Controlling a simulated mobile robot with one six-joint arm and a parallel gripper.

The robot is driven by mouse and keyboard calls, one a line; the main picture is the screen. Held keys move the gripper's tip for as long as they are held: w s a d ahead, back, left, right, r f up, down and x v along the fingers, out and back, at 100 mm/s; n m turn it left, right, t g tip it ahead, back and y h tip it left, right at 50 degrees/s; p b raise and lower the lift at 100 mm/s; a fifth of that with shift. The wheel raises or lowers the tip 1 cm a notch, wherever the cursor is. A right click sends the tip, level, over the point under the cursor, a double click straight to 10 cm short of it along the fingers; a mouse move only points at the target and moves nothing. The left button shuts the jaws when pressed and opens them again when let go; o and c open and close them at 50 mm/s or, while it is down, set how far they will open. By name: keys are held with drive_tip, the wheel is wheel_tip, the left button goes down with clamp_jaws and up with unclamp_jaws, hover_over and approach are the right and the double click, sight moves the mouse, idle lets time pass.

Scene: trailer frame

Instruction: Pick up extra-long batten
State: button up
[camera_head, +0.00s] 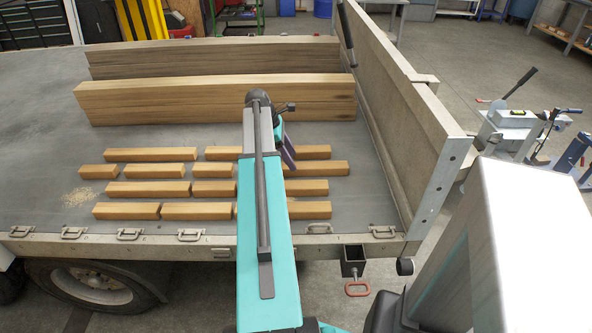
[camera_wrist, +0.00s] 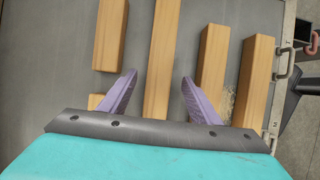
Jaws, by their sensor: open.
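Several light wooden battens of different lengths lie in rows on the grey trailer bed. The longest-looking one, which I take as the extra-long batten (camera_head: 322,168), reaches furthest right in the head view, its left part hidden behind my arm. In the wrist view this batten (camera_wrist: 163,45) runs between the two purple fingers of my gripper (camera_wrist: 159,77) and past the top edge. My gripper (camera_head: 288,153) is open and empty, with one finger on each side of the batten. I cannot tell how far above the bed the fingertips are.
Other battens (camera_wrist: 110,35) lie close on both sides (camera_wrist: 212,60). Stacked thick beams (camera_head: 215,98) stand behind the rows. A raised side board (camera_head: 400,110) closes the bed on the right. The near edge carries metal handles (camera_head: 190,235).

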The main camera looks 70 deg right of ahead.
sight(297, 165)
drive_tip(key=shift+p+x, duration=0.3)
drive_tip(key=shift+x, duration=2.3)
drive_tip(key=shift+s+r, duration=0.1)
drive_tip(key=c, duration=1.4)
